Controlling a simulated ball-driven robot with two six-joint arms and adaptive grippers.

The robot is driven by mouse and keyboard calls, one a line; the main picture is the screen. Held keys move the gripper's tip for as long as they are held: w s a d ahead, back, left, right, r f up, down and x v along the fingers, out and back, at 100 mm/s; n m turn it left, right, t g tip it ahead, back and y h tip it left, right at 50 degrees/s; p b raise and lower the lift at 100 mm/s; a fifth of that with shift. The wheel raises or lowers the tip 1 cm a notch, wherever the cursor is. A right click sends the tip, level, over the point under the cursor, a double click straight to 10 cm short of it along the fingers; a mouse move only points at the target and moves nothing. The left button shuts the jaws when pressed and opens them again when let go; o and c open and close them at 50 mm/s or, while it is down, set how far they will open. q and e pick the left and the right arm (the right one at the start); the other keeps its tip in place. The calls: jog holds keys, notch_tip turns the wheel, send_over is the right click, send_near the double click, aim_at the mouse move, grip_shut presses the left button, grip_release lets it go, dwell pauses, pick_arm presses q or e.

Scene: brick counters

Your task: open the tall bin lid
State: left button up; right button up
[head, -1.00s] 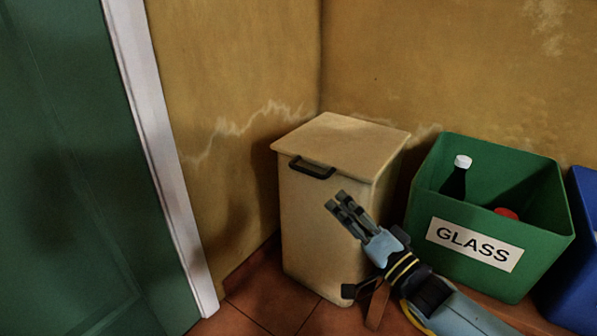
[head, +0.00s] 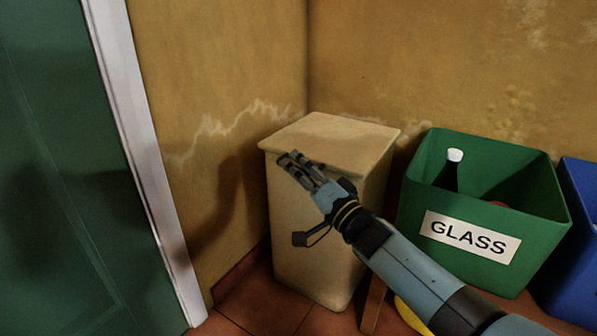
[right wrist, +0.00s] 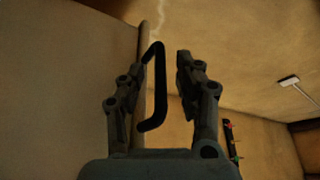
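The tall tan bin (head: 298,220) stands in the corner, its flat lid (head: 335,132) down. My right gripper (head: 290,158) is at the lid's front edge and covers most of the black handle there. In the right wrist view, the handle (right wrist: 158,85) is a black bar standing between the two spread fingers of my right gripper (right wrist: 160,66), with a gap on the right finger's side. The gripper is open and not closed on it. The bin (right wrist: 60,80) fills the left of that view. My left gripper is out of view.
A green GLASS crate (head: 540,195) with a dark white-capped bottle (head: 450,172) stands right of the bin. A blue crate (head: 577,250) is beyond it. A green door (head: 60,180) with a white frame is on the left. Some tiled floor (head: 260,300) is free before the bin.

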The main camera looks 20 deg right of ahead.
grip_shut()
dwell(0.3)
